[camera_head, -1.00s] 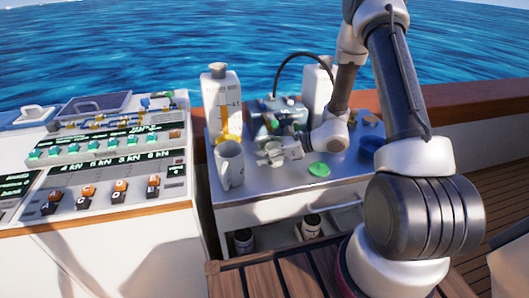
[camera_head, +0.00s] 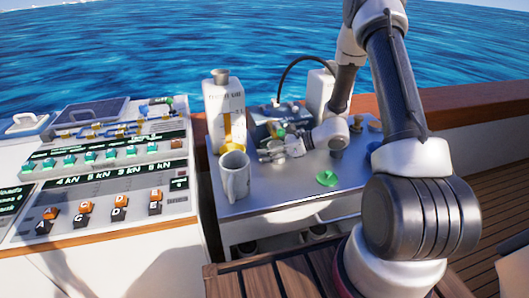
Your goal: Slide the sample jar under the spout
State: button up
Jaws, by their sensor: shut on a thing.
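My gripper (camera_head: 268,155) is low over the metal worktop (camera_head: 290,190), its fingers pointing left, in front of a blue-grey machine (camera_head: 270,122). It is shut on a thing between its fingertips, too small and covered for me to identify. I cannot make out the sample jar for certain. A tall white container (camera_head: 224,103) with a yellow strip stands behind and left of my gripper. I cannot clearly tell which part is the spout.
A white mug (camera_head: 235,177) with a handle stands at the worktop's front left, left of my gripper. A green piece (camera_head: 327,178) lies right of it. A second white container (camera_head: 321,92) and a black hose (camera_head: 302,60) are behind. A control console (camera_head: 100,180) stands left.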

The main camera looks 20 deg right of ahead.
jog(key=shift+w, duration=0.2)
jog(key=o, duration=1.5)
jog(key=shift+c, duration=0.2)
jog(key=shift+d, duration=0.1)
jog(key=shift+v, duration=3.9)
jog(key=shift+s, duration=0.15)
